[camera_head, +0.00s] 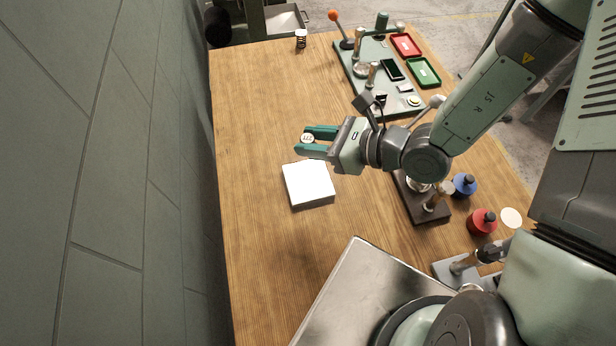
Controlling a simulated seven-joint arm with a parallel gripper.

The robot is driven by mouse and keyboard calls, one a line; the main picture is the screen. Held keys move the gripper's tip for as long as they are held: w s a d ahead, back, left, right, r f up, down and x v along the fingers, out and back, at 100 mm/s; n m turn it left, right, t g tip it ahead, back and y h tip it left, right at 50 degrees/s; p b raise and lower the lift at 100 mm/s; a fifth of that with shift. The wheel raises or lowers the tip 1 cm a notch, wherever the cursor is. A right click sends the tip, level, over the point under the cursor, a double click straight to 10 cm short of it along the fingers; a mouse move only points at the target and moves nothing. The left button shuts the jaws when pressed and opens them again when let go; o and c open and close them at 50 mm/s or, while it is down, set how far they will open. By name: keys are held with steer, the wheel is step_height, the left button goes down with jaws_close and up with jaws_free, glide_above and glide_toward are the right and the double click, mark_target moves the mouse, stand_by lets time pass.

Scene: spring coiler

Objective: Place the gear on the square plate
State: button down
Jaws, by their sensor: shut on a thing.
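My gripper (307,142) is near the middle of the table, with its two green fingers pointing left. It is shut on a small pale round thing with dark marks, which I take to be the gear (307,138). The fingers hide parts of its rim. The square plate (309,183), a white flat block, lies on the wooden table just below the gripper in the picture. The gear appears above the table and apart from the plate. Its exact height cannot be told from this view.
A dark stand (419,205), a blue bottle (464,184) and a red bottle (482,221) stand at the right. The table's left side is clear.

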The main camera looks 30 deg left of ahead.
mark_target(313, 181)
step_height(313, 181, down, 12)
steer(key=shift+f, duration=0.2)
stand_by(0.4)
steer(key=c, duration=0.7)
jaws_free()
steer(key=shift+f, duration=0.1)
steer(key=shift+c, duration=0.2)
steer(key=v, duration=1.2)
steer(key=shift+d, duration=0.1)
